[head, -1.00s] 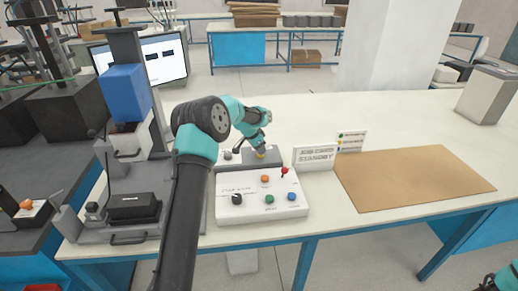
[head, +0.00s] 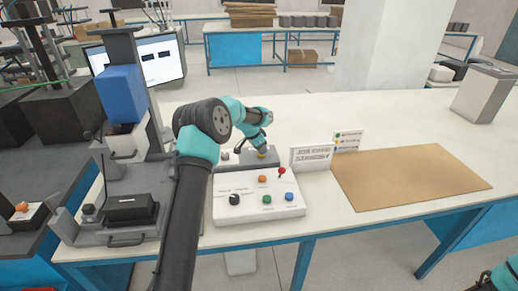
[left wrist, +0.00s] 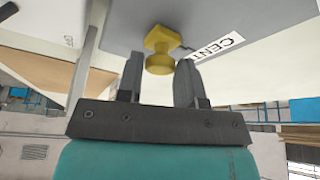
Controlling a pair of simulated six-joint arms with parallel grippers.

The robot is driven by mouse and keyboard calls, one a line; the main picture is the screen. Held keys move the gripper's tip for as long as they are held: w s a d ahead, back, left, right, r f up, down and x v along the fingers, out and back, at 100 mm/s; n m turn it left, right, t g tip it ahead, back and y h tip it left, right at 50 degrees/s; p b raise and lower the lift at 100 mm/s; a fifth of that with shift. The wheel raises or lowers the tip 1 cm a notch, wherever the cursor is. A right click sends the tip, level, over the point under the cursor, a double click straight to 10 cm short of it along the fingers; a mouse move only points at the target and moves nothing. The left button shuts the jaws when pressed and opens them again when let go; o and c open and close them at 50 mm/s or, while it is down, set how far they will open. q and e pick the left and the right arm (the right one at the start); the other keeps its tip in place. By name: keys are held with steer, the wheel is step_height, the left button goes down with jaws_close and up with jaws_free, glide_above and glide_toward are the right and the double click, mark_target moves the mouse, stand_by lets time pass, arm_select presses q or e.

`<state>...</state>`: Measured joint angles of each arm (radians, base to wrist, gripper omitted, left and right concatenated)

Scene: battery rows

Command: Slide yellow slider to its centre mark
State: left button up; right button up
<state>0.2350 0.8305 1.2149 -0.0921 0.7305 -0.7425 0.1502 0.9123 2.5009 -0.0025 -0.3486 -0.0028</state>
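The yellow slider (left wrist: 160,46) has a yellow knob that sticks out from a grey plate (left wrist: 115,25). A white label beginning "CENT" (left wrist: 220,45) is beside it on that plate. In the head view only a little of the yellow slider (head: 262,155) shows below my left gripper (head: 263,149). In the left wrist view the left gripper (left wrist: 159,76) has its two fingers apart, one to each side of the knob. A gap shows between the knob and the left finger; contact with the right finger is unclear. My right gripper is not in view.
A white control box (head: 255,210) with several coloured buttons and a red-topped lever (head: 281,173) stands in front of the plate. A white standby sign (head: 312,157) is just to the right.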

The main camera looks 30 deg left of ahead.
arm_select(q)
steer(key=o, duration=0.4)
steer(key=shift+r, duration=0.1)
steer(key=v, duration=1.7)
steer(key=shift+s, duration=0.15)
